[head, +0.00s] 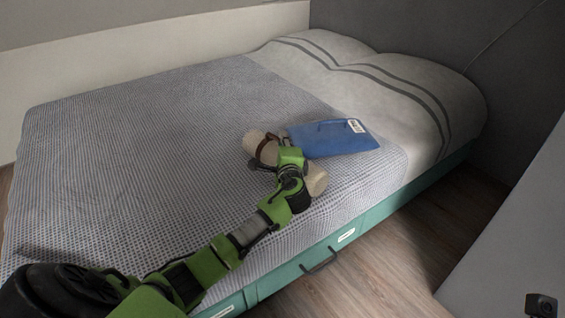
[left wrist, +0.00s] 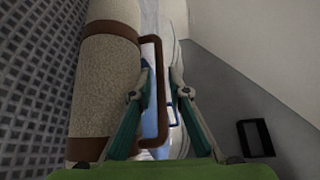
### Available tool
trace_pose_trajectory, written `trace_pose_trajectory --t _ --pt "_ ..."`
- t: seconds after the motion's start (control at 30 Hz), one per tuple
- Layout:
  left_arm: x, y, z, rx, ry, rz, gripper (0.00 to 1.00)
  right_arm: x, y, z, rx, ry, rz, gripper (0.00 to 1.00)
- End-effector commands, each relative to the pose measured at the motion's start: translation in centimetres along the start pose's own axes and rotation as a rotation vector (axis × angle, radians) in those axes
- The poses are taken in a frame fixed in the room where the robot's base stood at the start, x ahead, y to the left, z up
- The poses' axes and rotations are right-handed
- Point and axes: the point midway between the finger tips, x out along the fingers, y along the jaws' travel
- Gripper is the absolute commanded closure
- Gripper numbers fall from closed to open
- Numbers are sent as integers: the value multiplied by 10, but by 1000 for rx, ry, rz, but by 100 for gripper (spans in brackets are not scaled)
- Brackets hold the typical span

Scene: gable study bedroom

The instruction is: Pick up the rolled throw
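The rolled throw (head: 316,181) is a beige roll with brown straps, lying on the bed near its front edge. My left gripper is over its middle in the head view and hides part of it. In the left wrist view the throw (left wrist: 104,85) fills the left side, with a brown carry handle (left wrist: 161,100) standing off its side. My left gripper (left wrist: 159,68) is open, its two fingers on either side of the handle's long bar. Whether a finger touches the handle, I cannot tell. My right gripper is not in view.
A blue flat packet (head: 325,139) with a white label lies right beside the throw, toward the pillows (head: 420,90). The bed's checked cover (head: 150,130) is otherwise clear. Teal drawers with a dark handle (head: 319,261) form the bed's front side.

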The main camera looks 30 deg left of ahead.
Motion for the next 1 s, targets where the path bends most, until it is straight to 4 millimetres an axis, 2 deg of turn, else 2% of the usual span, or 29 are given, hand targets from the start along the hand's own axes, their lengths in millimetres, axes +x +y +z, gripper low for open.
trace_pose_trajectory --t 0.03,0.1,0.67,0.73,0.8,0.9,1.0 --pt "0 0 0 0 0 0 86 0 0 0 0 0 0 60" --pt "0 0 0 0 0 0 100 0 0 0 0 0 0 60" --pt "-1 -10 2 -2 -1 -4 100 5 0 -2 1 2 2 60" --pt "-2 -16 2 -2 -1 -4 100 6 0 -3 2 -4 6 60" --pt "-3 -23 3 -2 0 -4 100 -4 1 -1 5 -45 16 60" --pt "-5 -42 6 -3 -1 -5 100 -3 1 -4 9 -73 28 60" --pt "-28 -60 10 -4 2 -5 100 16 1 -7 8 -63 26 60"
